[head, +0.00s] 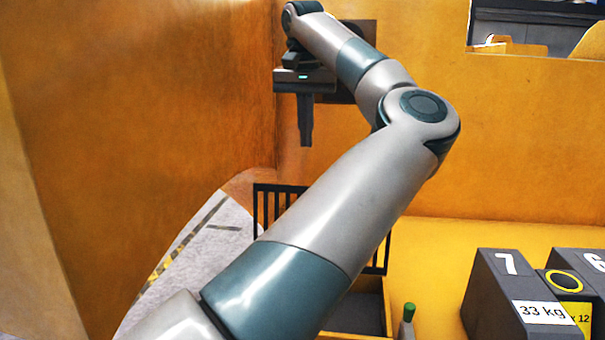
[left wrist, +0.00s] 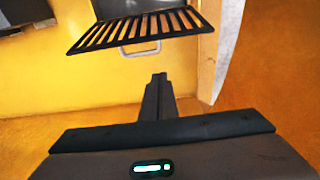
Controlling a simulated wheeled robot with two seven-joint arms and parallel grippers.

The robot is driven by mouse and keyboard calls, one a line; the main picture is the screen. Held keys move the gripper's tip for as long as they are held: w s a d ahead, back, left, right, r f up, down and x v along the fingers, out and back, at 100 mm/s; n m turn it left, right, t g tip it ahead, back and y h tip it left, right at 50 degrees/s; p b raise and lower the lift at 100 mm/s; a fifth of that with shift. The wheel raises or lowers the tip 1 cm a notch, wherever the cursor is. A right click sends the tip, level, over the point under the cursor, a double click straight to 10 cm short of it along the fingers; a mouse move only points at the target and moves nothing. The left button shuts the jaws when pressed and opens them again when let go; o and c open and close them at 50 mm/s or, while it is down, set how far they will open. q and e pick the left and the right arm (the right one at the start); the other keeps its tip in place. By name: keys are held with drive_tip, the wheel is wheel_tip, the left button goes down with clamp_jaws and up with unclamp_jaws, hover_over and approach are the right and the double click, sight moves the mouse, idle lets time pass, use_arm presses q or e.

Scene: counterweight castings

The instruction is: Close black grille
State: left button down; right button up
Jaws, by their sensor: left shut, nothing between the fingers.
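The black grille (head: 263,208), a barred frame, stands raised at the back of a yellow-rimmed box with a dark inside (head: 362,308). My left arm hides the grille's middle; its right edge shows beyond the arm. In the left wrist view the grille (left wrist: 136,33) spans the upper part, beyond the fingertips. My left gripper (head: 305,142) hangs with its fingers pointing down, above and apart from the grille. Its fingers are together and empty, as the left wrist view also shows (left wrist: 158,80). My right gripper is out of view.
Dark castings, one marked 7 (head: 497,290) and one marked 6 (head: 590,262), stand at lower right. A green-topped object (head: 408,318) is beside the box. An orange-yellow wall (head: 150,110) rises at left. In the left wrist view, a silver handle (left wrist: 140,48) shows below the grille.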

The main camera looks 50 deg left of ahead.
use_arm(q)
wheel_tip(320, 180, down, 9)
drive_tip(key=s+d+p, duration=0.1)
drive_tip(key=p, duration=0.1)
drive_tip(key=shift+s+d+f+p, duration=0.15)
drive_tip(key=shift+s+d+p, duration=0.05)
drive_tip(key=shift+s+p, duration=0.2)
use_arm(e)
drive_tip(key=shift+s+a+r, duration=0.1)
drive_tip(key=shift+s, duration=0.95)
